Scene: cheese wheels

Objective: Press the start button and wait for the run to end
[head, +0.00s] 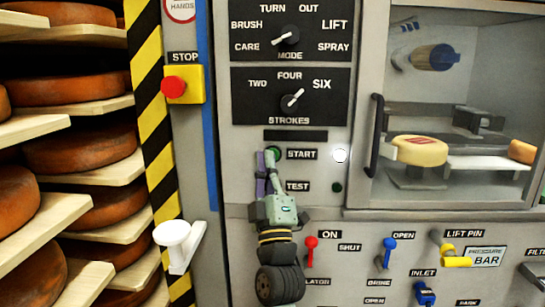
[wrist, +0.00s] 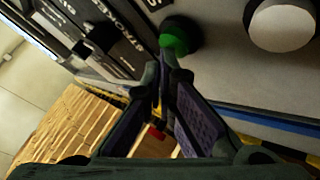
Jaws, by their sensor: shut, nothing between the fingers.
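The start button is a green round button (wrist: 180,36) with a dark surround, beside the START label (head: 301,154) on the grey machine panel. In the head view it is mostly hidden behind my gripper (head: 270,155). My gripper is shut and empty, with its fingertips at the green button. In the wrist view the gripper tips (wrist: 168,68) overlap the button's lower edge; I cannot tell whether they touch it or press it in. A white round lamp or button (head: 340,155) sits to the right of the START label.
A TEST button (head: 337,187) lies just below. A red stop button (head: 174,87) on a yellow box is at upper left. MODE (head: 287,35) and STROKES (head: 292,101) knobs are above. A glazed chamber with a cheese wheel (head: 419,151) is at right; shelves of cheese stand at left.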

